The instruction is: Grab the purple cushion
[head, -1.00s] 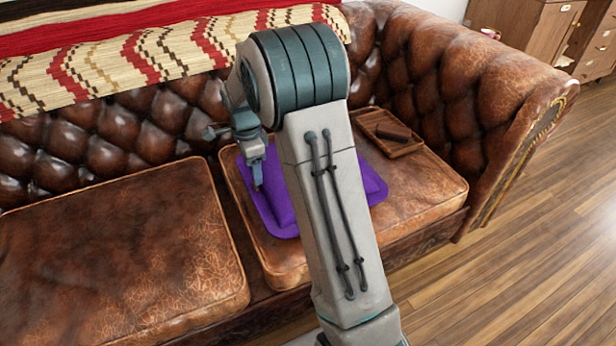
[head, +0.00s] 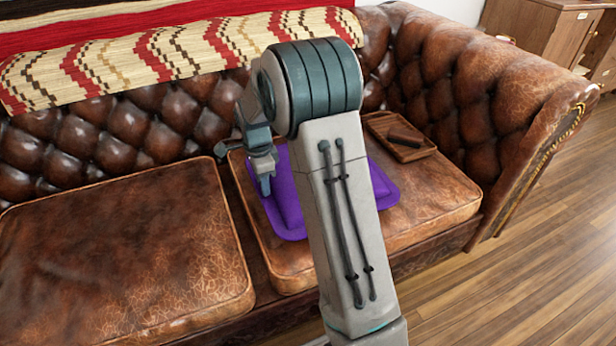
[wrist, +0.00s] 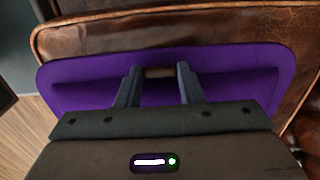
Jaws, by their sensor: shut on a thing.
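The purple cushion (head: 285,200) lies on the right seat of the brown leather sofa, partly hidden behind my arm in the head view. In the wrist view the purple cushion (wrist: 235,62) spreads across the picture, with the seat's leather edge beyond it. My gripper (head: 266,188) points down at the cushion's left part. In the wrist view my gripper (wrist: 160,72) has its two fingers apart with cushion fabric between them, and it is shut on the cushion. The fingertips' exact grip is hard to see.
A small wooden tray (head: 376,124) with a dark item (head: 405,138) sits on the seat to the right of the cushion. The left seat (head: 110,260) is bare. A patterned throw (head: 150,55) covers the backrest. Wooden floor (head: 530,270) is open at the right.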

